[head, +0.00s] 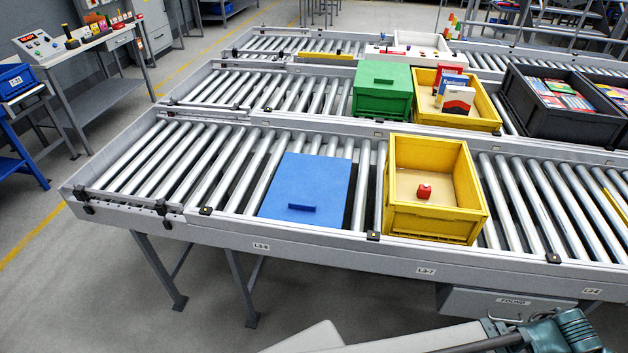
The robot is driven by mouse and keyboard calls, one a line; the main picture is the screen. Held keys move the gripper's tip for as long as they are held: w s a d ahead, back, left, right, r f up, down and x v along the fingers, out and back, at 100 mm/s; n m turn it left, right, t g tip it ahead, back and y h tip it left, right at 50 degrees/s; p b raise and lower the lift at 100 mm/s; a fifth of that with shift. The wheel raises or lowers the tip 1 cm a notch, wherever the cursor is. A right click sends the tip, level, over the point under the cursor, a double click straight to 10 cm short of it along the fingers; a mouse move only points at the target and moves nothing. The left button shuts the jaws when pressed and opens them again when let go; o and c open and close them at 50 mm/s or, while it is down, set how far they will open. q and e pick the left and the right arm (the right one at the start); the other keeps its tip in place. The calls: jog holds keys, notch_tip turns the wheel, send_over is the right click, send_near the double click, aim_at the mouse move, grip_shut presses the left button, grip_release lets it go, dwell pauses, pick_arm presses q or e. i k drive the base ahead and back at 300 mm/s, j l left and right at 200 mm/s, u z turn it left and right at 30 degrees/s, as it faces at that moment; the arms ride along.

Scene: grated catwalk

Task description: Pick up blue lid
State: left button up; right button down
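The blue lid (304,186) lies flat on the rollers of the nearest conveyor. It is a square blue panel with a small raised blue handle (301,207) near its front edge. A yellow crate (432,222) stands just to its right, apart from it, with a small red object (424,191) inside. Neither of my grippers is clearly in view. Part of my own arm shows at the bottom right, well in front of the conveyor, and no fingertips can be made out.
The conveyor's front rail (330,248) runs between me and the lid. Behind stand a green lidded crate (383,90), another yellow crate (470,117) with boxes, and a dark crate (560,118). Rollers left of the lid are clear. A control desk (85,40) stands at upper left.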

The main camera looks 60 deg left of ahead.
aim_at(311, 190)
jog(key=l+u, duration=0.1)
jog(key=u, duration=2.15)
jog(key=j, duration=0.1)
